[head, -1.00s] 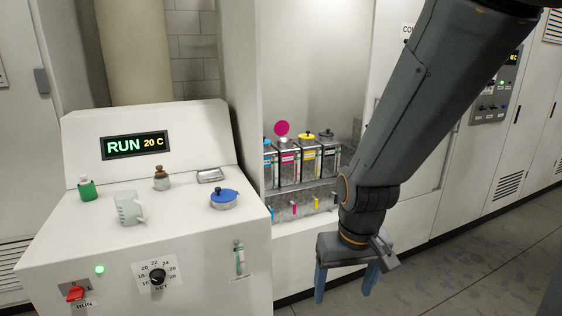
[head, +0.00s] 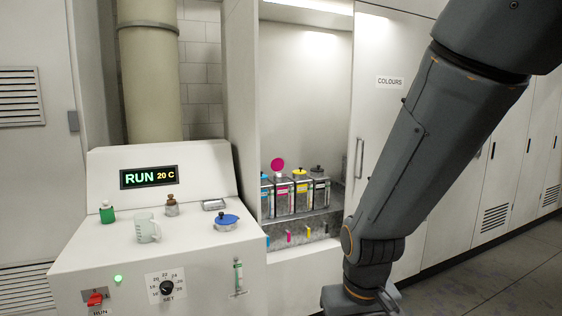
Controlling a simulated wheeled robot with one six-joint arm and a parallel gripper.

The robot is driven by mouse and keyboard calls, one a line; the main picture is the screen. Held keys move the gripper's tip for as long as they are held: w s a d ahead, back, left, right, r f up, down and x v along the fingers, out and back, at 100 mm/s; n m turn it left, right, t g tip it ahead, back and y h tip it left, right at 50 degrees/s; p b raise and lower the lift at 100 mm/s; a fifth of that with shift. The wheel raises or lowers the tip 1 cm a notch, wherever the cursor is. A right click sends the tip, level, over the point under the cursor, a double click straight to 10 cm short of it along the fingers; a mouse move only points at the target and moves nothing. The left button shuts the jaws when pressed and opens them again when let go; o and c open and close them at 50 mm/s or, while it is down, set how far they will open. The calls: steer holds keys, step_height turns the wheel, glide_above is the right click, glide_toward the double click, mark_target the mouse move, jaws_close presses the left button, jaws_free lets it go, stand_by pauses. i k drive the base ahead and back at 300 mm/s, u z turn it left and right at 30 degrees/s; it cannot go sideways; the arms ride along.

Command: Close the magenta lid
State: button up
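The magenta lid (head: 278,164) stands raised as a round disc above the magenta canister (head: 280,197), so it is open. The canister stands in a row in the lit cabinet niche. The cyan canister (head: 267,200) is to its left. The yellow-lidded canister (head: 301,195) and the black-lidded canister (head: 319,190) are to its right, with their lids down. My arm comes in from the upper right, and its wrist is low and right of the niche, apart from the canisters. My gripper's fingers are below the picture's edge.
A white console (head: 160,270) stands at left, reading RUN 20 C. On it are a green bottle (head: 107,212), a clear jug (head: 147,228), a brown-topped bottle (head: 171,206) and a blue-lidded pot (head: 226,223). The COLOURS cabinet door (head: 385,110) is right of the niche. Open floor lies at right.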

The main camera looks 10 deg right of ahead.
mark_target(276, 164)
steer(key=z, duration=0.5)
steer(key=i, duration=0.65)
steer(key=z, duration=0.65)
steer(key=i, duration=1.65)
steer(key=u, duration=0.55)
